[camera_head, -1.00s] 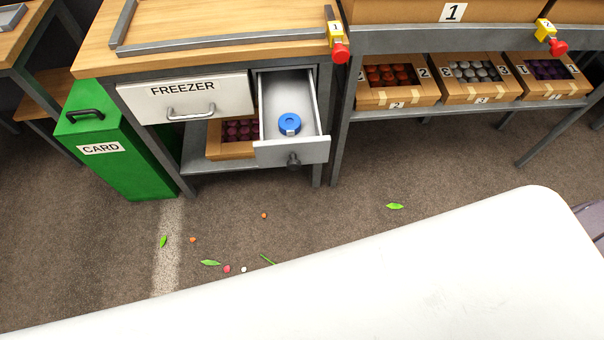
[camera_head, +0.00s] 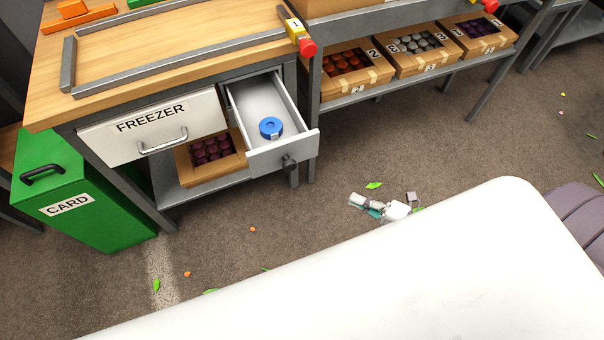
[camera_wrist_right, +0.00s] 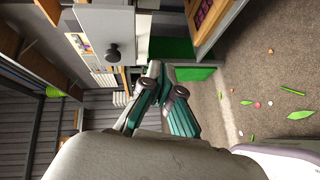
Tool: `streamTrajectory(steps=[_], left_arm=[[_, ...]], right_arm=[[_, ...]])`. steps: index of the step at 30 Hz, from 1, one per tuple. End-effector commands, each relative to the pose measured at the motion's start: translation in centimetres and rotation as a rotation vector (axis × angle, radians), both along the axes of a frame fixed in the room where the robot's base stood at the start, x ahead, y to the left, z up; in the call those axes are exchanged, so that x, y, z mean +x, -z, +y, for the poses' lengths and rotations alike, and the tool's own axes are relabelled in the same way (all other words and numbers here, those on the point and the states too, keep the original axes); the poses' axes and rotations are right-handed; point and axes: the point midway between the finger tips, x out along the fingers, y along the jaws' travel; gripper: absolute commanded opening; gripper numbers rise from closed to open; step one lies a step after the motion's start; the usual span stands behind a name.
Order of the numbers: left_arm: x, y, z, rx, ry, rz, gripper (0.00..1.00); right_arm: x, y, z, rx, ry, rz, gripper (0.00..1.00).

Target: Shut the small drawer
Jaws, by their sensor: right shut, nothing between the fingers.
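The small drawer (camera_head: 283,155) stands pulled open under the bench, to the right of the FREEZER drawer. My left gripper is not in view.
The shut FREEZER drawer (camera_head: 153,125) and a green CARD bin (camera_head: 75,200) stand to the left. A metal rack (camera_head: 420,78) with boxes of coloured items stands to the right. Leaves and small bits lie on the carpet.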

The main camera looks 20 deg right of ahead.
Motion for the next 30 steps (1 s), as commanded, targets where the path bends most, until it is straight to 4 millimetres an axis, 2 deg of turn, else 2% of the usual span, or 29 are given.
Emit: streamTrajectory(steps=[1, 3, 7, 14, 24, 30], left_arm=[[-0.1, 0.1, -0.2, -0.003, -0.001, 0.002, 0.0], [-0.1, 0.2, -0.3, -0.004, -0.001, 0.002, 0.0], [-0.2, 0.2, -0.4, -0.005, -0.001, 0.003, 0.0], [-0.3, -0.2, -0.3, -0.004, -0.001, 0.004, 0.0], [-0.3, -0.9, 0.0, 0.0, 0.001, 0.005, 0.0], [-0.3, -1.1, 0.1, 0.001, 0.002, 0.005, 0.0]], right_arm=[[-0.3, -2.3, 1.1, -0.017, -0.079, -0.079, 0.0], [-1.0, -4.8, 2.4, -0.034, -0.166, -0.176, 0.0], [-1.6, -7.1, 3.8, -0.046, -0.245, -0.268, 0.0], [0.3, -7.5, 6.0, -0.044, -0.249, -0.278, 0.0], [5.0, -7.5, 11.5, -0.043, -0.246, -0.275, 0.0], [7.8, -7.3, 11.5, -0.045, -0.246, -0.271, 0.0]])
